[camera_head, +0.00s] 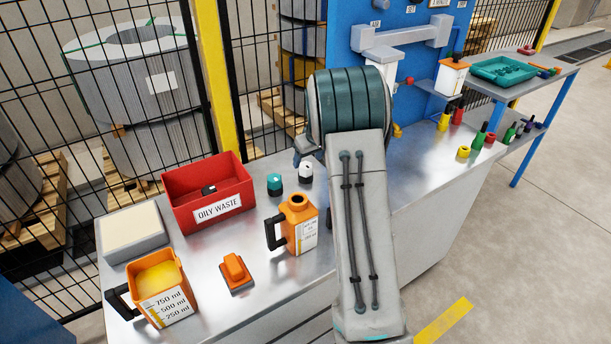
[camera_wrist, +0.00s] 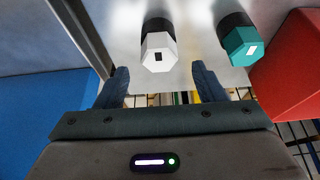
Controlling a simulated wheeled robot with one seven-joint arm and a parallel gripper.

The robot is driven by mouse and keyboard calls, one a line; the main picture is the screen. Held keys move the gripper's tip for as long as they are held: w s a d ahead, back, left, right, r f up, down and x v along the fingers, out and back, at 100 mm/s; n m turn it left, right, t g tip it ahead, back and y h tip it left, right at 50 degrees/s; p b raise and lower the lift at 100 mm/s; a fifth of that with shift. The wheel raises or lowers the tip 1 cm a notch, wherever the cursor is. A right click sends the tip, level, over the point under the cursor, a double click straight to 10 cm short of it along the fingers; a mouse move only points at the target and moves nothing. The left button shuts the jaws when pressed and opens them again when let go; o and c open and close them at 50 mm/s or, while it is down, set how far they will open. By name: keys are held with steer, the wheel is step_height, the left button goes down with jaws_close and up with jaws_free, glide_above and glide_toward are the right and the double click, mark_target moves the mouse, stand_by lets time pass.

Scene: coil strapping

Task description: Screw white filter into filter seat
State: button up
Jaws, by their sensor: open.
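The white filter (camera_head: 306,172) stands on the metal bench with its dark end down, beside a teal filter (camera_head: 275,184). In the wrist view the white filter (camera_wrist: 158,52) has a six-sided white cap and sits just beyond my fingertips, roughly midway between them. The teal filter (camera_wrist: 240,46) is to its right, outside the right finger. My gripper (camera_wrist: 160,76) is open and empty. In the head view my arm hides most of it. A grey pipe fitting (camera_head: 408,38) is mounted on the blue panel; I cannot tell which part is the filter seat.
A red oily-waste bin (camera_head: 208,192) stands left of the filters. An orange jug (camera_head: 298,224) is in front, with an orange block (camera_head: 236,273) and a measuring container (camera_head: 160,288) further left. Bottles (camera_head: 480,136) and a green tray (camera_head: 502,70) are at the right.

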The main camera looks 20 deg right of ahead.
mark_target(306, 165)
steer(key=shift+x, duration=1.9)
steer(key=shift+s, duration=0.1)
steer(key=c, duration=1.4)
steer(key=shift+o, duration=0.2)
steer(key=shift+r, duration=0.1)
steer(key=r, duration=0.4)
steer(key=shift+s+d+r, duration=0.1)
steer(key=shift+s+d, duration=0.05)
steer(key=shift+d, duration=0.15)
steer(key=s+d+r+b, duration=0.2)
steer(key=s+d+r, duration=0.4)
steer(key=s+d, duration=0.1)
steer(key=shift+s+d+r, duration=0.3)
steer(key=shift+s+d, duration=0.05)
steer(key=shift+s, duration=0.2)
steer(key=o, duration=0.6)
steer(key=shift+c, duration=0.2)
steer(key=c, duration=0.6)
steer(key=shift+a, duration=0.1)
jaws_close()
